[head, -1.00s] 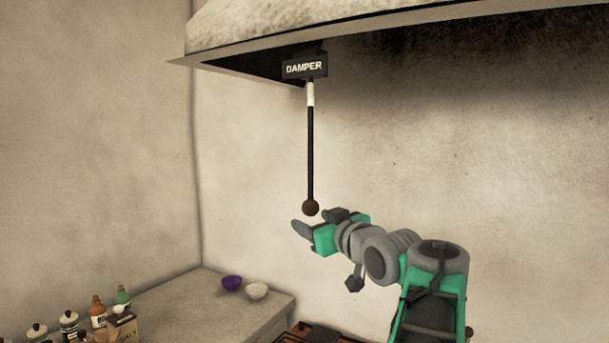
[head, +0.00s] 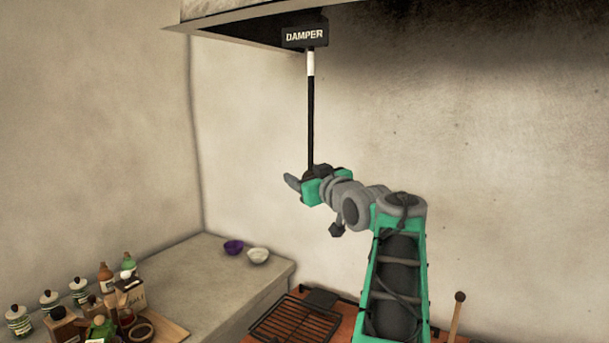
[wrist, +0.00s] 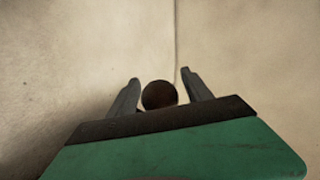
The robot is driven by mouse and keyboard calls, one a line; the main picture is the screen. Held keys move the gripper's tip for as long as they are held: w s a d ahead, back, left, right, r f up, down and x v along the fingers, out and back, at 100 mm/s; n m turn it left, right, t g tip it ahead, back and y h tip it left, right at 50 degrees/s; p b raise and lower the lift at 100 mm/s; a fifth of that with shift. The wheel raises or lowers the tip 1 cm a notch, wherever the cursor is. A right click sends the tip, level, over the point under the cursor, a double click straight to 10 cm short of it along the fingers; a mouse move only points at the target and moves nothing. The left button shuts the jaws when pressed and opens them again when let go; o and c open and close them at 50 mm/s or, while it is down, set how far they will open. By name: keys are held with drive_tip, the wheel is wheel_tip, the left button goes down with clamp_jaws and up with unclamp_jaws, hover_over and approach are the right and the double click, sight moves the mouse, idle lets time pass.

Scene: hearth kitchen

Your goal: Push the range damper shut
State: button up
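The damper is a thin black rod (head: 310,115) with a white band near its top. It hangs upright below a black sign (head: 304,36) reading DAMPER, under the hood. Its brown ball knob (wrist: 159,95) shows in the wrist view between the two fingers of my gripper (wrist: 161,88). The fingers are apart, with a narrow gap on each side of the knob. In the head view my gripper (head: 306,176) is at the rod's lower end and mostly hides the knob.
The hood (head: 240,38) overhangs above. Below left, a counter (head: 200,290) holds a purple bowl (head: 233,247), a white bowl (head: 258,256), and several jars and bottles. A black grill rack (head: 295,322) lies below my arm. The wall behind is bare.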

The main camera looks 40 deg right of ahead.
clamp_jaws()
idle(0.4)
idle(0.4)
